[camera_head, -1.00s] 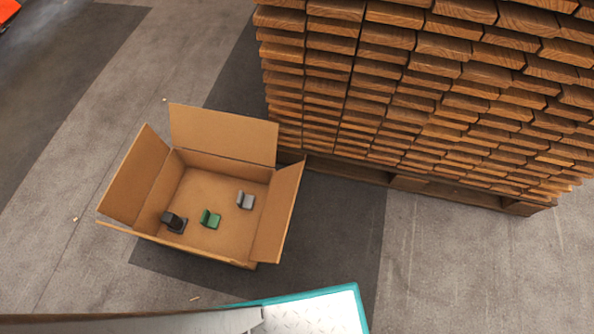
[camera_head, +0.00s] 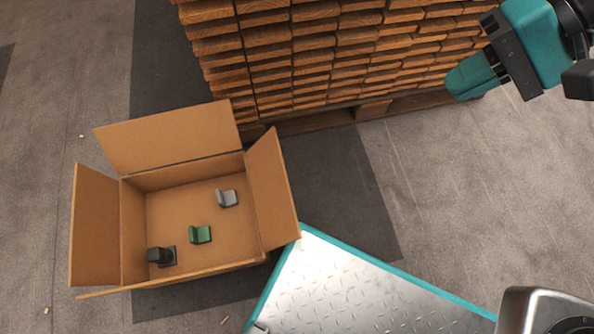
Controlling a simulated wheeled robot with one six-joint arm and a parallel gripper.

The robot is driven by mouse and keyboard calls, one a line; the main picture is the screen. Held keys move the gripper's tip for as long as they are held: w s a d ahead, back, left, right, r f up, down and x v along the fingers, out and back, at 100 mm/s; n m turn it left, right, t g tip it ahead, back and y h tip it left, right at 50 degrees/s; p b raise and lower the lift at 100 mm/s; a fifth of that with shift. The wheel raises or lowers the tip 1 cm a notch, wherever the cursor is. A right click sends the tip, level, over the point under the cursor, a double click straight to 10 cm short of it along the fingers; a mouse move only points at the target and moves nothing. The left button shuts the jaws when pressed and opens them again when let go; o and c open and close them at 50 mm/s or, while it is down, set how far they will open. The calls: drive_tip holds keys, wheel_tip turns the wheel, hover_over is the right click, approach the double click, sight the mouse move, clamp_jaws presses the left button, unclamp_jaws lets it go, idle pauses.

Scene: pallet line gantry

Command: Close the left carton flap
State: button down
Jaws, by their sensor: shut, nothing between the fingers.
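An open brown carton (camera_head: 133,238) sits on the floor at the left of the head view. Its left flap (camera_head: 95,225) stands up and leans outward. The back flap (camera_head: 168,137) and the right flap (camera_head: 272,188) are open too. The front flap shows only as a thin edge along the front. Inside lie a black part (camera_head: 161,256), a green part (camera_head: 200,234) and a grey part (camera_head: 227,198). My gripper (camera_head: 452,90) is at the upper right, teal, shut and empty, well apart from the carton.
A tall stack of wooden boards (camera_head: 330,50) on a pallet (camera_head: 372,112) stands behind the carton. A teal-edged metal tread plate (camera_head: 350,287) lies at the lower middle, close to the carton's right front corner. Grey floor is clear at the left.

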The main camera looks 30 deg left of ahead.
drive_tip(key=w+a+f+m+g+y+b, duration=0.1)
drive_tip(key=a+f+m+g+b, duration=0.15)
drive_tip(key=f, duration=0.55)
drive_tip(key=w+a+f+m+g+y+b, duration=0.1)
drive_tip(key=a+f+m+b, duration=0.15)
drive_tip(key=f, duration=0.65)
drive_tip(key=m+g+y+b, duration=0.35)
drive_tip(key=m+b, duration=0.35)
drive_tip(key=b, duration=0.6)
approach(285, 183)
drive_tip(key=s+a+f, duration=0.3)
drive_tip(key=s+a, duration=0.1)
drive_tip(key=shift+s+a+r+t+y, duration=0.15)
drive_tip(key=shift+a+r+t+y, duration=0.2)
drive_tip(key=shift+a+r+t, duration=0.05)
drive_tip(key=shift+r, duration=0.1)
